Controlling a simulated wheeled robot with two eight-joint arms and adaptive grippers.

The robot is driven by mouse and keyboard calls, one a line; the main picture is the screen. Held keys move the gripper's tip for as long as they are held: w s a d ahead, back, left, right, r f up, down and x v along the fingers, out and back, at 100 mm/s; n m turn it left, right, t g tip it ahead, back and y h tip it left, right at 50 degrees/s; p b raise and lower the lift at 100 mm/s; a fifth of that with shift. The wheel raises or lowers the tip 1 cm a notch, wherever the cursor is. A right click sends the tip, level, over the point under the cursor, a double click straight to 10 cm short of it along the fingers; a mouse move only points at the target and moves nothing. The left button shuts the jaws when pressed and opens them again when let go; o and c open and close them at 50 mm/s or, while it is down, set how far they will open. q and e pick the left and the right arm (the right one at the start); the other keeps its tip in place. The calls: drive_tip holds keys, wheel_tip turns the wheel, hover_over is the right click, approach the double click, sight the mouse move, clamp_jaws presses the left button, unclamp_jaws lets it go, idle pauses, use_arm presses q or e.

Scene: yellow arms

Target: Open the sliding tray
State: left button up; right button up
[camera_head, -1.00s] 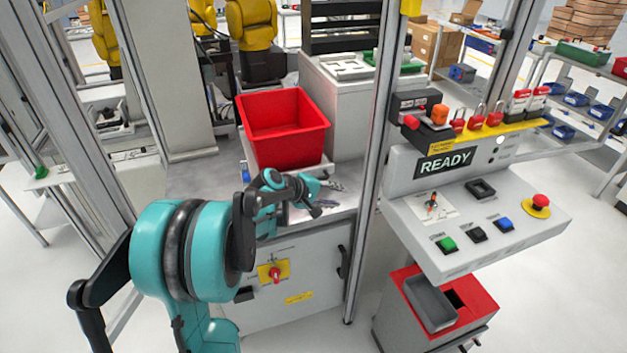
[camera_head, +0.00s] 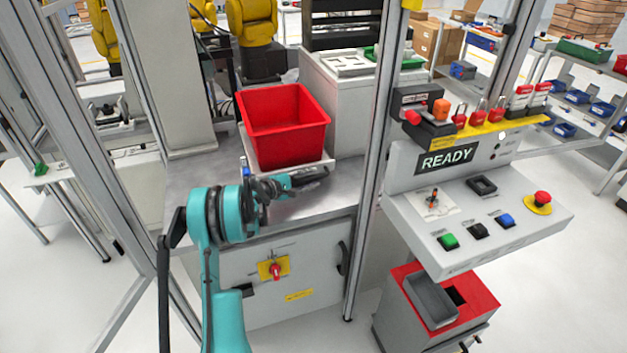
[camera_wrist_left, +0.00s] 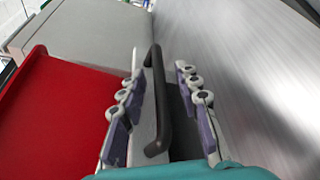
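The sliding tray (camera_head: 246,152) is a light grey plate under a red bin (camera_head: 284,125) on the metal worktop. In the left wrist view the bin (camera_wrist_left: 62,115) fills the left side, and the tray's black bar handle (camera_wrist_left: 157,95) runs lengthwise in the middle. My left gripper (camera_head: 312,174) is at the front of the tray, low over the worktop. In the left wrist view its fingers (camera_wrist_left: 160,66) are apart, one on each side of the handle, with gaps visible. The handle is hidden behind the gripper in the head view. My right gripper is out of view.
The bare metal worktop (camera_head: 330,205) lies in front of the tray. An aluminium post (camera_head: 375,150) stands to the right, beside the control panel (camera_head: 415,205) with its READY display. A cabinet with a red switch (camera_head: 276,270) is below.

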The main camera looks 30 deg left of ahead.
use_arm(q)
drive_tip(key=shift+x, duration=0.8)
drive_tip(key=shift+s, duration=0.1)
clamp_jaws()
drive_tip(key=shift+d, duration=0.1)
